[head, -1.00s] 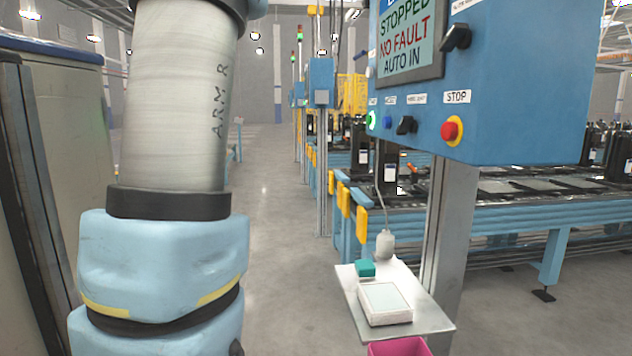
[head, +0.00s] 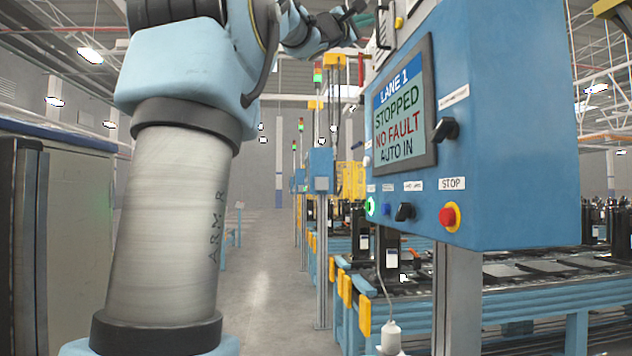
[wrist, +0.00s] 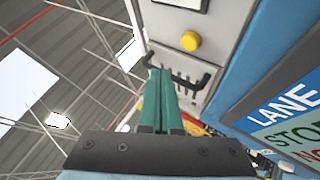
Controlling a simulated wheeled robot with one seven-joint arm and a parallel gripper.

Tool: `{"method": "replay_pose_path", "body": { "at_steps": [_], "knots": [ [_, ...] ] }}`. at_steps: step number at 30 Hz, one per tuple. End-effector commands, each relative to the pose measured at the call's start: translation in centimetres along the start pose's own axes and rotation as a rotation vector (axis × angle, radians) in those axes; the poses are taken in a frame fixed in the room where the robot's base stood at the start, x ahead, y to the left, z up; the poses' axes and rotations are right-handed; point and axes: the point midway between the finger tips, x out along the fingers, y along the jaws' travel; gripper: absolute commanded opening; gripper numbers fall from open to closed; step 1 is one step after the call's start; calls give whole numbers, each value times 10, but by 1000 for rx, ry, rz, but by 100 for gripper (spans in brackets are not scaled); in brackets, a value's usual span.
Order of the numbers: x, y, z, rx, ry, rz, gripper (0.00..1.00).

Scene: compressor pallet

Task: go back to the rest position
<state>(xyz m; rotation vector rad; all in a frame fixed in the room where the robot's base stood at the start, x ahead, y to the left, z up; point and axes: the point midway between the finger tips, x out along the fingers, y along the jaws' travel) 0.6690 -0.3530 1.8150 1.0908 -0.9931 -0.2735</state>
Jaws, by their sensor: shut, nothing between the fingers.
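My gripper (wrist: 160,85) shows in the wrist view with its two teal fingers closed together and nothing between them. The fingers point up toward a grey box with a yellow button (wrist: 189,41) and a black bracket-like handle (wrist: 182,82). I cannot tell whether the fingertips touch that handle. In the head view my arm reaches over the top, and its end is up beside the upper left edge of the blue control panel (head: 520,130). The panel's screen (head: 403,115) reads LANE 1, STOPPED, NO FAULT, AUTO IN.
The panel carries a black selector (head: 445,129), a red STOP button (head: 449,216), a lit green button (head: 370,206) and a black switch (head: 404,212). A conveyor (head: 540,298) runs behind it. A pale cabinet (head: 75,240) stands at left. The aisle floor (head: 272,275) is clear.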

Motion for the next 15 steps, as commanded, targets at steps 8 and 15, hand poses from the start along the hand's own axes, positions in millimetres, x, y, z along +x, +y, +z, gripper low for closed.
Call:
{"method": "replay_pose_path", "body": {
  "at_steps": [8,15],
  "knots": [
    [-7,5,-5,1,-1,-1,0],
    [-8,0,-7,5,4,-13,0]
  ]
}}
